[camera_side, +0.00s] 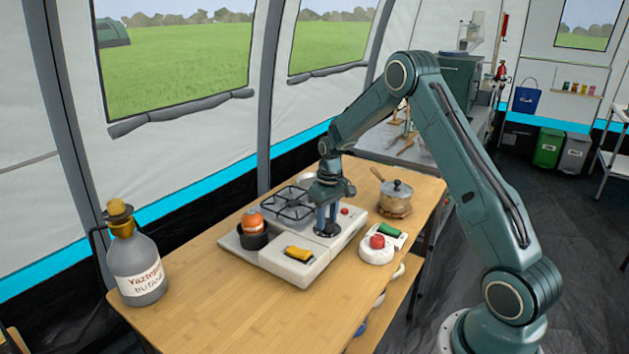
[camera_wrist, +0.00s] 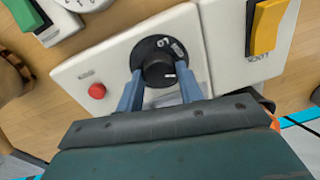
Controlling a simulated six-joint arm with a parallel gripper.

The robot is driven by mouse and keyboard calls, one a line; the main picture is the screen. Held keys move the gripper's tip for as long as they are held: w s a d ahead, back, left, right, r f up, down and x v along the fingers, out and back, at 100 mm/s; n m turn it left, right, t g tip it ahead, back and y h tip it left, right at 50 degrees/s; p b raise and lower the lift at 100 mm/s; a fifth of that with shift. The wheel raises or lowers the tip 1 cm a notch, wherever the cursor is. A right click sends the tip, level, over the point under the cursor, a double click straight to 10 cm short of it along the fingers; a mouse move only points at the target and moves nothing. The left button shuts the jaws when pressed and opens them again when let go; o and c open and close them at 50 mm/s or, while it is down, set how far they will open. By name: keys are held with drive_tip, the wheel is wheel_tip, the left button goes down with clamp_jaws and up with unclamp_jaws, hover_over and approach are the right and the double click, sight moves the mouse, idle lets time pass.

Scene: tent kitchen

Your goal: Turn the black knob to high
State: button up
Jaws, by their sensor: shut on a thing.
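The black knob (camera_wrist: 158,68) sits on a round dark dial on the front of a white camp stove (camera_side: 305,268). In the wrist view a short white line on the knob points to the right side of that picture. White print shows on the dial's upper right, too small to read surely. My gripper (camera_wrist: 158,80) is shut on the knob, with one blue finger on each side of it.
The stove carries a yellow switch (camera_side: 298,253), a red button (camera_side: 345,211) and a burner grate (camera_side: 287,204). A white device with a red knob (camera_side: 377,242), a pot (camera_side: 396,197) and a butane bottle (camera_side: 137,270) stand around.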

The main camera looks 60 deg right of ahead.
sight(329, 219)
drive_tip(key=o, duration=1)
drive_tip(key=shift+r, duration=0.1)
drive_tip(key=r, duration=1.3)
drive_tip(key=shift+d+r, duration=0.4)
